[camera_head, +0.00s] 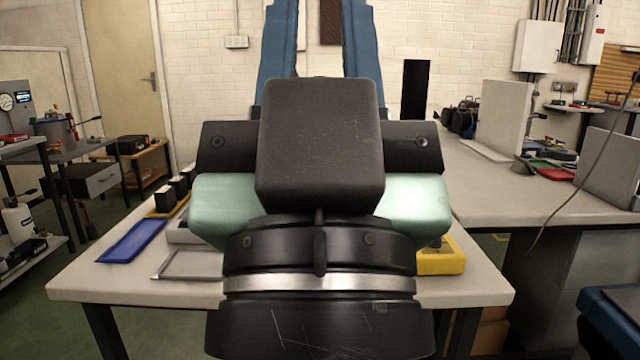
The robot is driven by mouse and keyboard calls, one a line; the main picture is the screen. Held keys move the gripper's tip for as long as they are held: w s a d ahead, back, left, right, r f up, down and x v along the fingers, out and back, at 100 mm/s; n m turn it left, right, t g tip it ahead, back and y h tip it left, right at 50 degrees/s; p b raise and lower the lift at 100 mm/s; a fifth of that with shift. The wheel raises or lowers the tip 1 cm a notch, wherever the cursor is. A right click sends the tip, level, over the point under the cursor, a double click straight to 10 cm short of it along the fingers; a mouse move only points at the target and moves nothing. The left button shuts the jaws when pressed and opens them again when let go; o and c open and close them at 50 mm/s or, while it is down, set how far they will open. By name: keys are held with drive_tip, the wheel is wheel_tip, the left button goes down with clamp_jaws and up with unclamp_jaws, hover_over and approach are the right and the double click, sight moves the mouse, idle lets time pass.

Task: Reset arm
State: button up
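My gripper (318,150) fills the middle of the head view, seen from behind. A dark block sits on its top, with mint-green housing on both sides and a black wrist with a silver ring below. It is in front of and over the pale worktable (110,285). Its fingertips are not clearly visible, so I cannot tell whether it is open, shut or holding anything. No cylinder can be made out; part of the table is hidden behind my arm.
A blue tray (131,241), a grey frame (188,265) and small black blocks (164,199) lie on the left. A yellow box (442,258) is at right. Two blue uprights (275,50) rise behind. An upright grey panel (503,118) stands on the side bench (540,200).

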wheel_tip(320, 180, up, 33)
drive_tip(key=p, duration=3.1)
drive_tip(key=o, duration=0.4)
drive_tip(key=shift+c, duration=0.2)
